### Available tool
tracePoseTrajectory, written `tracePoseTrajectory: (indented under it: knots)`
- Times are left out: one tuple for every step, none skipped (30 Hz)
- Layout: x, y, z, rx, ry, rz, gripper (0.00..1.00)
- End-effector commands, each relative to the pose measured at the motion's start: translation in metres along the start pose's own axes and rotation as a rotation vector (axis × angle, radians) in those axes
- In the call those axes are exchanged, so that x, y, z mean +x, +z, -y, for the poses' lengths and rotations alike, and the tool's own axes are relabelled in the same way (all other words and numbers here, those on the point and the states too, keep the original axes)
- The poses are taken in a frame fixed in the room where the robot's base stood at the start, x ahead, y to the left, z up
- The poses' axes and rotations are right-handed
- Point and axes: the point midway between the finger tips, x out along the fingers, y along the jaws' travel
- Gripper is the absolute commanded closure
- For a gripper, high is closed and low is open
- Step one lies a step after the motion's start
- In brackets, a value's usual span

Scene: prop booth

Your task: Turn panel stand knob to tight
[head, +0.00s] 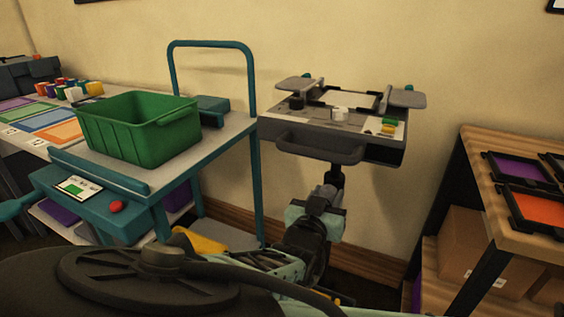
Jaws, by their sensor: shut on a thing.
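The panel stand (375,150) is a grey box-like unit with a front handle bar, in the right middle of the head view. A dark post (337,175) comes down from under it. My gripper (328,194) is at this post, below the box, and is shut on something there. The gripper hides what it holds; from its place on the post this appears to be the panel stand knob. How far the knob is turned cannot be seen.
A teal cart (220,140) with a green crate (140,130) stands left of the stand. A wooden shelf (490,140) with dark-framed panels and cardboard boxes stands at the right. The wall is close behind the stand.

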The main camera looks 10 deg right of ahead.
Motion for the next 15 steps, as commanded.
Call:
tracePoseTrajectory:
  knots:
    - [-0.0002,0.0009,0.0004,0.033,0.000,0.004,0.85]
    - [-0.0001,0.0006,0.0004,0.056,0.001,0.003,0.85]
    - [0.0001,0.0009,0.0003,0.088,0.001,0.004,0.85]
    - [0.0000,0.0011,0.0003,0.113,0.001,0.004,0.85]
    - [0.0000,0.0010,0.0005,0.140,0.001,0.004,0.85]
    - [0.0000,0.0011,0.0007,0.176,0.001,0.005,0.85]
    - [0.0001,0.0012,0.0006,0.204,0.001,0.004,0.85]
    - [0.0001,0.0015,0.0006,0.233,0.002,0.005,0.85]
    - [0.0000,0.0013,0.0008,0.272,0.001,0.004,0.85]
    - [-0.0001,0.0016,0.0009,0.300,0.001,0.004,0.85]
    - [0.0001,0.0018,0.0009,0.329,0.002,0.005,0.85]
    - [0.0000,0.0015,0.0011,0.367,0.001,0.004,0.85]
    - [-0.0002,0.0018,0.0014,0.396,0.001,0.005,0.85]
    - [-0.0001,0.0020,0.0013,0.425,0.001,0.004,0.85]
    - [0.0001,0.0018,0.0012,0.463,0.002,0.003,0.85]
